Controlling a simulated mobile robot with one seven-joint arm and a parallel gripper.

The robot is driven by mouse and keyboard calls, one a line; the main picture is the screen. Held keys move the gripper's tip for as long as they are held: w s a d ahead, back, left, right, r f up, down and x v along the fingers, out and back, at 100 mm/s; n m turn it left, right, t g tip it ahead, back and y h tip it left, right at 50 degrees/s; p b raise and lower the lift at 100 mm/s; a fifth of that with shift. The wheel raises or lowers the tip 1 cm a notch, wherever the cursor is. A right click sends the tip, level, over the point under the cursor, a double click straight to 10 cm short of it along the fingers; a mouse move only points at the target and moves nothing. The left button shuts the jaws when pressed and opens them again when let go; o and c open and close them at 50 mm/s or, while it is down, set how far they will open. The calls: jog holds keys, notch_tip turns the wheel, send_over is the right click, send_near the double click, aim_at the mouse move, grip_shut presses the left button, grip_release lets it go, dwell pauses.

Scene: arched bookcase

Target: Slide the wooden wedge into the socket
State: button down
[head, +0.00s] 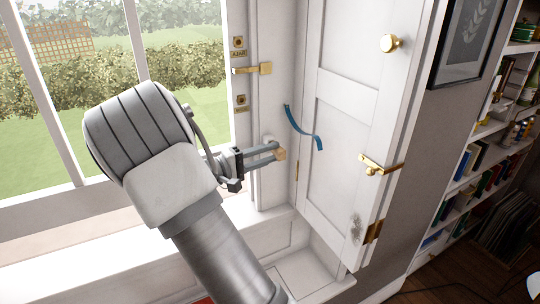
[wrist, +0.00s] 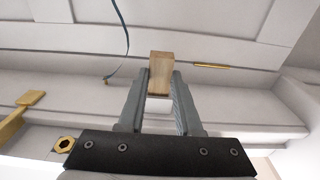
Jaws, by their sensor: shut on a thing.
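The wooden wedge (head: 281,154) is a small light-brown block at the tips of my gripper (head: 277,153). In the wrist view the wedge (wrist: 161,66) sits between both fingertips and sticks out beyond them. My gripper (wrist: 160,78) is shut on it, near the white window jamb and shutter. Two brass sockets show on the jamb: an upper socket (head: 239,42) with a label that seems to read AJAR, and a lower socket (head: 240,99) whose label I cannot read. The wedge is below and right of both, apart from them. One brass socket (wrist: 64,144) shows in the wrist view.
A brass window handle (head: 254,69) juts out between the sockets. A white panelled shutter (head: 345,100) with a brass knob (head: 393,43) and latch (head: 378,166) stands at right. A blue strap (head: 303,130) hangs before it. A bookcase (head: 480,150) is farther right.

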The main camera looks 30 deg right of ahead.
jog(key=c, duration=0.5)
grip_release()
jog(key=a+p, duration=0.1)
jog(key=a, duration=1.6)
jog(key=shift+s+a, duration=0.15)
jog(key=shift+a, duration=0.1)
jog(key=shift+d, duration=0.1)
